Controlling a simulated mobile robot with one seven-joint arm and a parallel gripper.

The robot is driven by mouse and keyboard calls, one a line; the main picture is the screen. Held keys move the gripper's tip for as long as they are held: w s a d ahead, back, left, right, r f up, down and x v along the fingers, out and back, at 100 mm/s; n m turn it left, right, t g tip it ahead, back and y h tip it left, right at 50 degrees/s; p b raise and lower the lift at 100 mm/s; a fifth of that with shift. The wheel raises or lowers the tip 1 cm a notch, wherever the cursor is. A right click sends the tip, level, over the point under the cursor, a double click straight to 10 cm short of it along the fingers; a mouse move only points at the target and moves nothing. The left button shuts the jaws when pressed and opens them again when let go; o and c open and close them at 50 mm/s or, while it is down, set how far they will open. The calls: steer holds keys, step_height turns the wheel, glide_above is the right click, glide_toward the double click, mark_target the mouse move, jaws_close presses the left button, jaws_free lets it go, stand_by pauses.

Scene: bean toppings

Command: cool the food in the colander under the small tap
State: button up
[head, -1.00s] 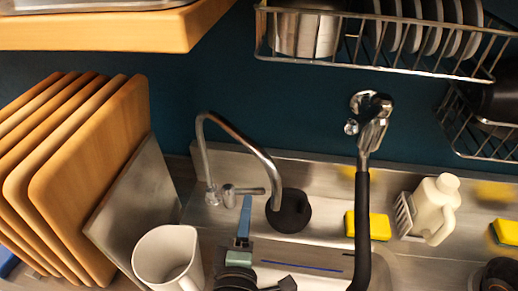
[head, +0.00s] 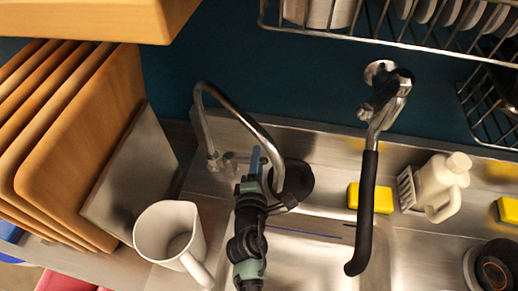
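The small tap (head: 231,106) is a thin curved chrome spout rising from the counter behind the sink. Its base and lever (head: 228,163) are partly hidden by my gripper. My gripper (head: 256,172) is seen from above and behind, with a blue finger pointing at the wall, close to the tap's base and left of the spout's end. Whether it touches the lever, or is open, cannot be told. A black round object (head: 297,180) lies under the spout's end; I cannot tell what it is. No colander or food can be made out clearly.
A larger tap with a black handle (head: 366,190) hangs over the sink (head: 310,262). A white jug (head: 163,231) stands left of my arm, beside wooden boards (head: 85,145). A yellow sponge (head: 354,196), a white bottle (head: 441,187) and a dark cup (head: 495,268) are at right.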

steer(key=shift+x, duration=1.55)
jaws_close()
